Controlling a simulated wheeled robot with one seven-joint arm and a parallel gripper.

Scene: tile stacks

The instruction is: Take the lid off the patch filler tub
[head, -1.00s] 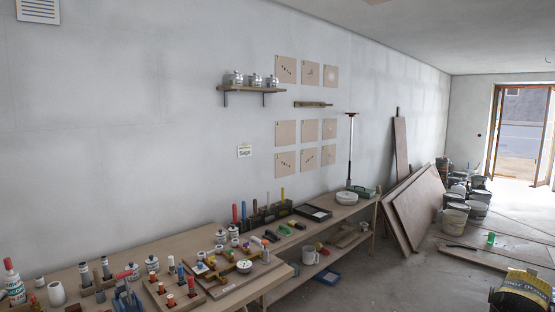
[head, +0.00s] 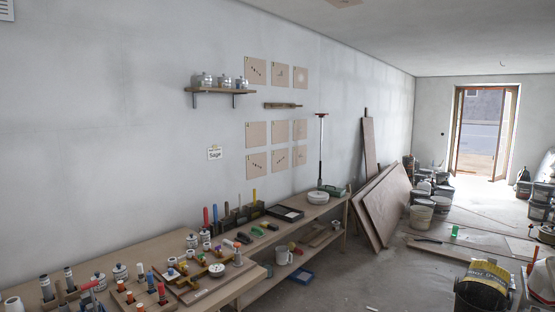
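No label for patch filler can be read from here, so I cannot tell for sure which container is the patch filler tub. A low, round white tub (head: 317,197) sits at the far end of the long bench, beside a green item. A small, round white pot (head: 216,270) stands on the wooden board on the nearer bench. Several small white jars (head: 224,82) stand on the wall shelf. Lid details are too small to make out. My gripper is not in view.
The benches (head: 138,252) run along the left wall, crowded with tools and jars. Large boards (head: 388,205) lean beyond them. A black bucket with a yellow label (head: 485,285) stands at lower right. Grey floor (head: 365,270) between is mostly open.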

